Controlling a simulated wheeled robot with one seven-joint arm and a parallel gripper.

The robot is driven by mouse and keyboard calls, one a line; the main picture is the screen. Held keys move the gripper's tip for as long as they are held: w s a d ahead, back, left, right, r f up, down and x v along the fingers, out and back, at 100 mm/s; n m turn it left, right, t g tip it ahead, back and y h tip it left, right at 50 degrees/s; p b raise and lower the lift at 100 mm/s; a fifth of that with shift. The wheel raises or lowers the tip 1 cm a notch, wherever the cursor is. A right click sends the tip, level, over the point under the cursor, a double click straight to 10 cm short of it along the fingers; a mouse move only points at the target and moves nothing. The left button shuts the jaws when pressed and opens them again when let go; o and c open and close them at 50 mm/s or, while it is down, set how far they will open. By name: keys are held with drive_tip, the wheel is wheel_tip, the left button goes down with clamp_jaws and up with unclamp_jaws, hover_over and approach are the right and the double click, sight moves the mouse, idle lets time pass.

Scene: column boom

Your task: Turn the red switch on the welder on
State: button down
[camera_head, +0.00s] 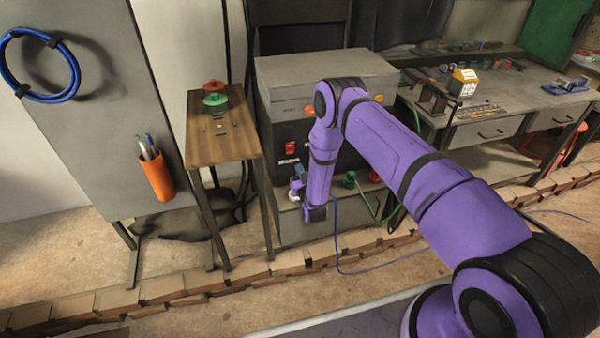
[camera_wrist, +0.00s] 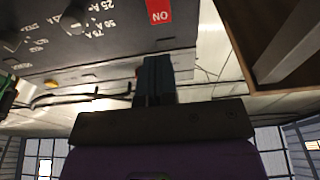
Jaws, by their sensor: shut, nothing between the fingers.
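The welder (camera_head: 325,78) is a grey box with a dark front panel. Its red switch (camera_head: 291,147) shows on the left of that panel. In the wrist view the red switch (camera_wrist: 158,12) is at the top edge, partly cut off, with upside-down "ON" lettering. My gripper (camera_wrist: 158,60) is shut and empty. Its fingertips appear just below the switch in the wrist picture, with a strip of dark panel visible between them. I cannot tell how far they are from the panel. In the head view my purple wrist hangs low before the welder, just right of the switch.
A wooden side table (camera_head: 222,133) stands left of the welder with red and green items on it. A workbench (camera_head: 490,105) with tools is at the right. Cables hang from the welder's lower front. A low brick edging (camera_head: 180,292) crosses the floor in front.

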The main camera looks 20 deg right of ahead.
sight(291, 144)
drive_tip(key=w, duration=0.3)
drive_tip(key=w+r, duration=0.1)
drive_tip(key=w, duration=0.6)
drive_tip(key=shift+a+r, duration=0.15)
drive_tip(key=shift+r, duration=0.2)
drive_tip(key=shift+w+r, duration=0.1)
drive_tip(key=shift+w, duration=0.05)
drive_tip(key=shift+w+r+g, duration=0.3)
drive_tip(key=shift+r+g, duration=0.1)
drive_tip(key=shift+g, duration=0.2)
drive_tip(key=shift+w+r+g, duration=0.2)
drive_tip(key=shift+g, duration=0.4)
drive_tip(key=shift+s, duration=0.15)
